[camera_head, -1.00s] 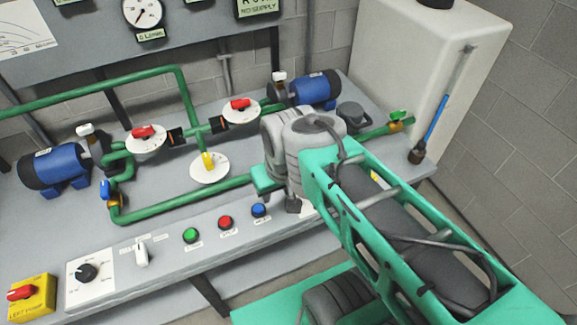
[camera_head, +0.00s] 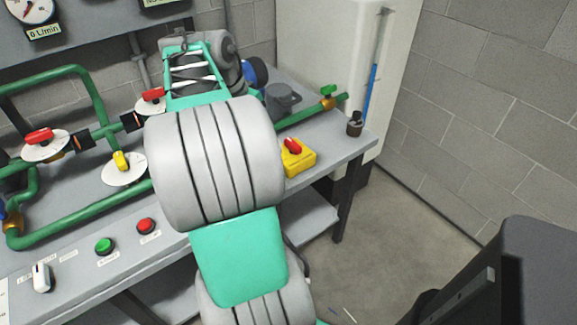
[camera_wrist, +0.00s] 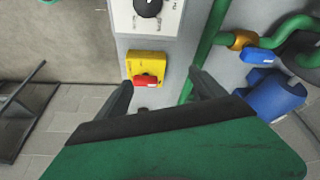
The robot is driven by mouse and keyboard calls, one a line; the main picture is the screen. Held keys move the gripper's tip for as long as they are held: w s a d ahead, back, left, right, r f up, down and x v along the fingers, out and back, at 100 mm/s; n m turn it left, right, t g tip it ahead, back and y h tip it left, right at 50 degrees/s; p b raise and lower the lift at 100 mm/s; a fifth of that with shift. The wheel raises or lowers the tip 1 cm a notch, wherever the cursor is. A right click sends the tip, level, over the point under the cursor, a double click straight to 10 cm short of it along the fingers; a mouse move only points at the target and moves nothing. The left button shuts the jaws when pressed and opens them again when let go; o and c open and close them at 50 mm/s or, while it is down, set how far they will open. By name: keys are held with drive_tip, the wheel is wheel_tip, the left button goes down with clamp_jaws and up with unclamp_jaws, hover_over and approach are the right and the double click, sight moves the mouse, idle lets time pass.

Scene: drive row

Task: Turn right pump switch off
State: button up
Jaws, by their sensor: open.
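The right pump switch is a yellow box (camera_head: 300,158) with a red knob (camera_head: 292,146) near the right end of the bench's front, just right of my arm in the head view. In the wrist view a yellow box (camera_wrist: 146,59) with a red handle (camera_wrist: 146,80), which appears to be the same switch, lies ahead of my gripper (camera_wrist: 160,88). My gripper is open and empty, its fingers apart with the box toward the left finger. I see no contact. In the head view my arm hides the gripper.
A black dial on a white plate (camera_wrist: 147,12) sits beside the yellow box. A green pipe (camera_wrist: 207,40), a blue valve handle (camera_wrist: 257,55) and a blue pump (camera_wrist: 275,97) are to its right. A white tank (camera_head: 335,50) stands behind the bench.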

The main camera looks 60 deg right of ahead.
sight(292, 143)
drive_tip(key=s+d+f+m+b, duration=0.1)
drive_tip(key=s+d+f, duration=0.1)
drive_tip(key=f, duration=0.1)
drive_tip(key=s+d+f+m+b, duration=0.1)
drive_tip(key=s+d+f, duration=0.1)
drive_tip(key=d+f, duration=0.1)
drive_tip(key=s+d+f+m+g+b, duration=0.1)
drive_tip(key=s+d+f, duration=0.1)
drive_tip(key=d+f, duration=0.1)
drive_tip(key=shift+s+d+f+m, duration=0.15)
drive_tip(key=shift+s+f+m, duration=0.1)
drive_tip(key=shift+s+m, duration=0.05)
drive_tip(key=c, duration=1.4)
